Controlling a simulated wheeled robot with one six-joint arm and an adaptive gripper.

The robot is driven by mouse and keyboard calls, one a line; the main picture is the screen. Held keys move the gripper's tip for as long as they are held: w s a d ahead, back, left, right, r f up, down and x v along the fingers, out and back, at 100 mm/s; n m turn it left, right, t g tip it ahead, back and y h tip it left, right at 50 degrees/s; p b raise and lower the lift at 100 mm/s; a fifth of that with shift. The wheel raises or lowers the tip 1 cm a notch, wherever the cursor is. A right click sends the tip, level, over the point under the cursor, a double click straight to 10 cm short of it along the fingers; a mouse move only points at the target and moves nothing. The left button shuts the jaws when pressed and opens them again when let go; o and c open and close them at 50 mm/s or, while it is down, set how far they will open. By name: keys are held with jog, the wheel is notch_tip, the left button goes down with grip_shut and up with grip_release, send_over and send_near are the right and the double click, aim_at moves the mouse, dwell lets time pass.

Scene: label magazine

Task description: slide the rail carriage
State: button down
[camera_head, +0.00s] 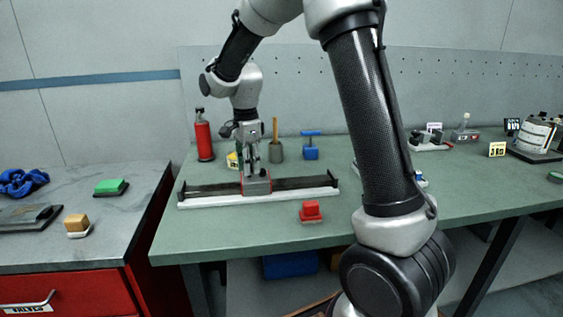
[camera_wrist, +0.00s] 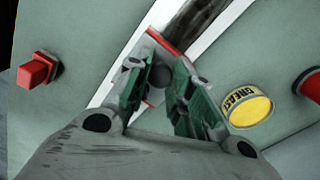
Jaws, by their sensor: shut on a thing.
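The rail (camera_head: 305,184) is a long dark bar on a white base, lying across the green bench from left to right. My gripper (camera_head: 254,167) points down from above and is shut on the carriage's upper part. In the wrist view the two fingers of my gripper (camera_wrist: 160,88) stand on either side of a dark knob-like part of the carriage (camera_wrist: 158,43), whose red edge shows. The fingers hide much of the carriage there.
A red block (camera_head: 311,211) stands in front of the rail, and it also shows in the wrist view (camera_wrist: 38,70).

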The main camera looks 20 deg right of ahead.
jog(key=w+a, duration=0.1)
jog(key=a, duration=0.4)
jog(key=w+a, duration=0.2)
jog(key=a, duration=0.3)
jog(key=w+a, duration=0.1)
jog(key=a, duration=0.4)
jog(key=shift+w+a, duration=0.15)
jog(key=shift+w, duration=0.05)
jog(key=c, duration=1.2)
grip_release()
notch_tip(320, 180, up, 12)
